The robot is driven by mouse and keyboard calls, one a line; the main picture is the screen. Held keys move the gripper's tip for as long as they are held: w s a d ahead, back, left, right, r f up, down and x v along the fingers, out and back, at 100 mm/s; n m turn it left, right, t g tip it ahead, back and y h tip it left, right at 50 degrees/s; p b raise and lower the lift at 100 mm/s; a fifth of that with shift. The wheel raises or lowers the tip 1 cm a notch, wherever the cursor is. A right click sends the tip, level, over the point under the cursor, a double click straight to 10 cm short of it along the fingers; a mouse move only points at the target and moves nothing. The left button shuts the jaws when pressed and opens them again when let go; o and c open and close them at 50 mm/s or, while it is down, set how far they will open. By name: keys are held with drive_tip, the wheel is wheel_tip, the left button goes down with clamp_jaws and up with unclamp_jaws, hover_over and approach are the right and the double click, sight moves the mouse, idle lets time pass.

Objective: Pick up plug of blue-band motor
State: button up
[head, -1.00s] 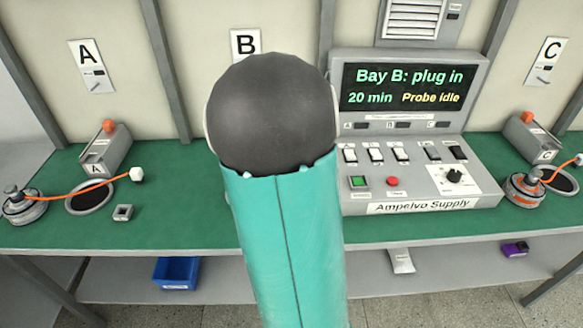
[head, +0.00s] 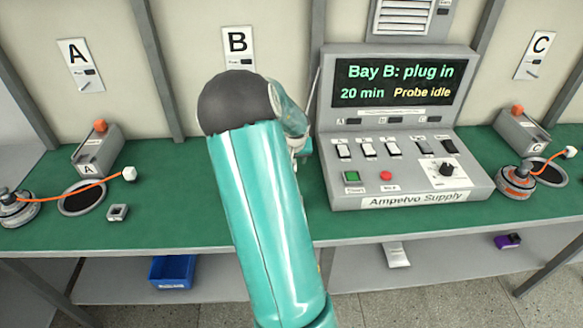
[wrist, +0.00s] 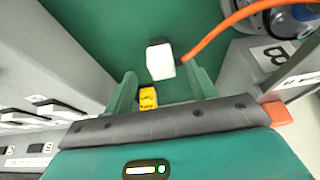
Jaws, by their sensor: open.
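In the wrist view a white plug (wrist: 160,61) with a dark end lies over the green bench, with an orange cable (wrist: 225,25) running from its side. The cable leads toward a grey motor (wrist: 288,22) with a bit of blue, cut off at the top right corner. My gripper (wrist: 162,74) is open, its two green fingers apart. The plug shows between and just beyond the fingertips; I cannot tell its height gap from them. In the head view my arm hides the gripper, this plug and this motor.
A small yellow thing (wrist: 148,98) shows between the fingers. The Ampelvo Supply console (head: 400,180) stands right of my arm; a grey bay box (wrist: 262,62) is close right in the wrist view. Bays A and C hold other motors (head: 17,208) (head: 516,183) with white plugs.

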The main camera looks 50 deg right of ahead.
drive_tip(key=x, duration=0.4)
drive_tip(key=shift+w+f, duration=0.15)
drive_tip(key=c, duration=1.2)
drive_tip(key=shift+r, duration=0.6)
wheel_tip(320, 180, up, 2)
drive_tip(key=shift+r, duration=0.15)
drive_tip(key=s+a+r, duration=0.1)
drive_tip(key=a+r, duration=0.2)
drive_tip(key=a, duration=0.1)
drive_tip(key=s+a+r, duration=0.2)
drive_tip(key=a+r, duration=0.1)
drive_tip(key=a, duration=0.1)
drive_tip(key=s+a+r, duration=0.1)
drive_tip(key=a+r, duration=0.2)
drive_tip(key=a, duration=0.2)
drive_tip(key=shift+s+a+r, duration=0.15)
drive_tip(key=shift+s+r, duration=0.05)
drive_tip(key=shift+r, duration=0.05)
